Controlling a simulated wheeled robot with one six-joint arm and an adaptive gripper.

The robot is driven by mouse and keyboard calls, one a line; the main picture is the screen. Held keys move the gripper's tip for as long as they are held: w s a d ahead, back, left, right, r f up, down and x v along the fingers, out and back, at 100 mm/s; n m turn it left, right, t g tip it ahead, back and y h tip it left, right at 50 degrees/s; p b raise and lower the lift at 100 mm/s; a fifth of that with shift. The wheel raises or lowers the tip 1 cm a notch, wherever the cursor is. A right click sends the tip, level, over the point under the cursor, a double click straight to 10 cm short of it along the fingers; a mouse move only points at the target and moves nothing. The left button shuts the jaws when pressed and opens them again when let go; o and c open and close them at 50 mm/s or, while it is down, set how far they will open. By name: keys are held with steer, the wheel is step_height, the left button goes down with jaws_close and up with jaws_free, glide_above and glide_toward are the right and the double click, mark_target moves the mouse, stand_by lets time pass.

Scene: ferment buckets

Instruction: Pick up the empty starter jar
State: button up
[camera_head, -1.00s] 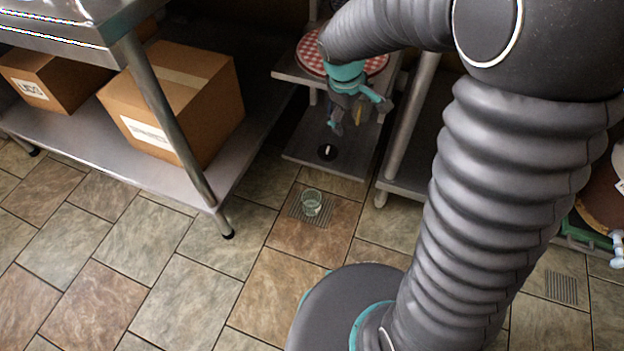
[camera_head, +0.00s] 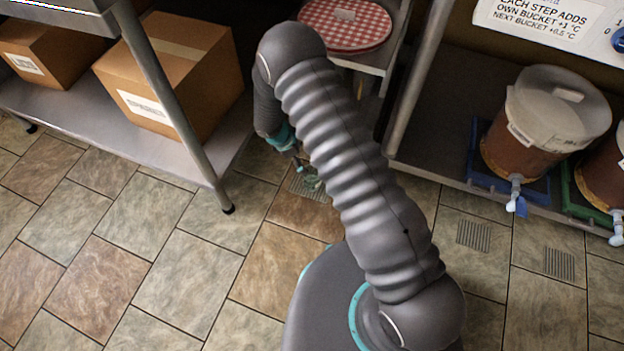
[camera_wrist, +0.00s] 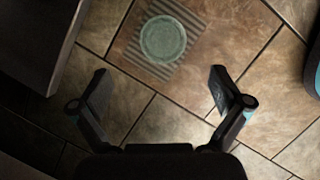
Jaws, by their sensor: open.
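The starter jar (camera_wrist: 163,39) is a small clear glass with a greenish tint, standing on a floor drain grate in the wrist view, seen from above. It looks empty. In the head view the jar (camera_head: 311,183) shows only in part beside my arm. My gripper (camera_wrist: 158,80) is open and empty, with its fingers spread wide. In the wrist view the jar lies beyond the fingertips, roughly centred between them. In the head view my gripper (camera_head: 298,166) is low over the floor near the jar, mostly hidden by my arm.
A steel table leg (camera_head: 170,105) and lower shelf (camera_head: 95,140) with cardboard boxes (camera_head: 170,75) stand to the left. Another low shelf (camera_head: 440,165) on the right holds lidded buckets (camera_head: 545,125) with taps. A red checked round cloth (camera_head: 345,25) lies behind. Tiled floor is open in front.

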glide_toward(315, 176)
steer(key=d+f, duration=0.1)
steer(key=s+d+f, duration=0.1)
steer(key=f, duration=0.1)
steer(key=d+f, duration=0.1)
steer(key=f, duration=0.1)
steer(key=shift+s+d, duration=0.2)
steer(key=shift+s, duration=0.1)
steer(key=c, duration=1.3)
